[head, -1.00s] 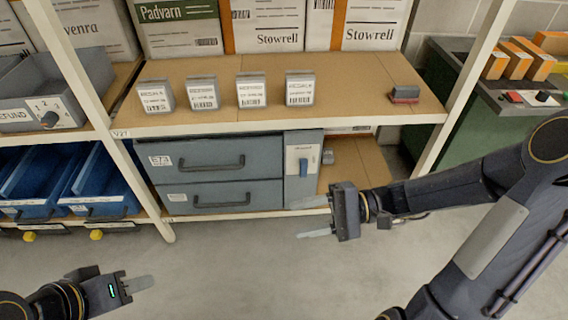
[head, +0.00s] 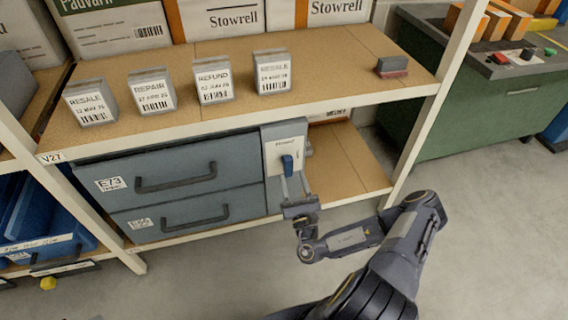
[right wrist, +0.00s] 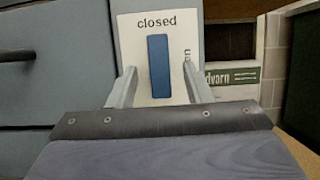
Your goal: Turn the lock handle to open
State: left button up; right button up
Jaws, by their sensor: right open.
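The lock handle (head: 288,164) is a small blue upright bar on a white plate (head: 283,147), fixed to the grey panel right of the drawers. In the right wrist view the handle (right wrist: 159,68) stands vertical under the printed word "closed" on the plate (right wrist: 132,60). My right gripper (head: 294,186) is open in front of the plate. In the right wrist view its two fingers (right wrist: 157,90) stand on either side of the lower part of the handle, with gaps on both sides. I cannot tell how far the fingertips are from the plate. My left gripper is out of view.
Two grey drawers with dark pulls (head: 176,177) sit left of the lock. Several labelled boxes (head: 213,82) and a dark red-based block (head: 392,67) stand on the shelf above. A white rack post (head: 420,140) rises at right. The floor in front is clear.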

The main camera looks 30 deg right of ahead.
aim_at(292, 169)
jog(key=x, duration=0.5)
jog(key=shift+w+r+b, duration=0.2)
jog(key=shift+w+b, duration=0.1)
jog(key=shift+w, duration=0.05)
